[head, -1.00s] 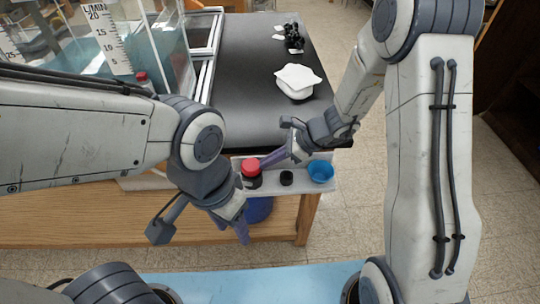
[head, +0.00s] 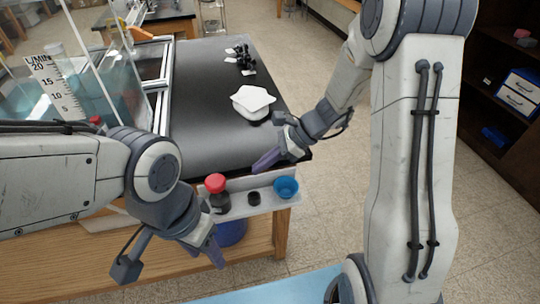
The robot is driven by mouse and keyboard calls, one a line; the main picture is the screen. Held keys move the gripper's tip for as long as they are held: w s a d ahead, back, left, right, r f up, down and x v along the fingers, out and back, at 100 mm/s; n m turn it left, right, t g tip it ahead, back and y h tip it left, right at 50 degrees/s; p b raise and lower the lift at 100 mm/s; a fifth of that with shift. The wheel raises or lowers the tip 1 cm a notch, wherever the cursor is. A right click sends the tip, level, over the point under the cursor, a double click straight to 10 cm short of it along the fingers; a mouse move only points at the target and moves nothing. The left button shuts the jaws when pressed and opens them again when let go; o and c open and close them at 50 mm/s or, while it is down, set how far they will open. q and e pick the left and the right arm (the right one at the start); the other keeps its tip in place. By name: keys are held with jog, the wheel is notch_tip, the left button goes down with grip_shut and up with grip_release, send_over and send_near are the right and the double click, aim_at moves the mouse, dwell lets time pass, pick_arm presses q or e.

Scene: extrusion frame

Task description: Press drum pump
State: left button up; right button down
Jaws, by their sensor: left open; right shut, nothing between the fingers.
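A red cap (head: 215,183) sits on a black body (head: 220,203) at the front edge of the bench, in the head view. A blue drum (head: 232,232) shows below it, partly hidden by my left gripper and the ledge. I cannot tell whether the red-capped part joins the drum. My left gripper (head: 216,252) is open, pointing down, in front of the drum and below the red cap. My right gripper (head: 262,164) is shut and empty. It is above the bench's front edge, right of the red cap and apart from it.
A grey ledge (head: 270,203) holds a small black cap (head: 254,198) and a blue cup (head: 286,187). A white folded item (head: 252,101) and dark small parts (head: 243,57) lie on the black bench top (head: 205,130). Glass panels with a scale (head: 50,88) stand left.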

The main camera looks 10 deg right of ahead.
jog(key=shift+v, duration=1.65)
dwell(1.9)
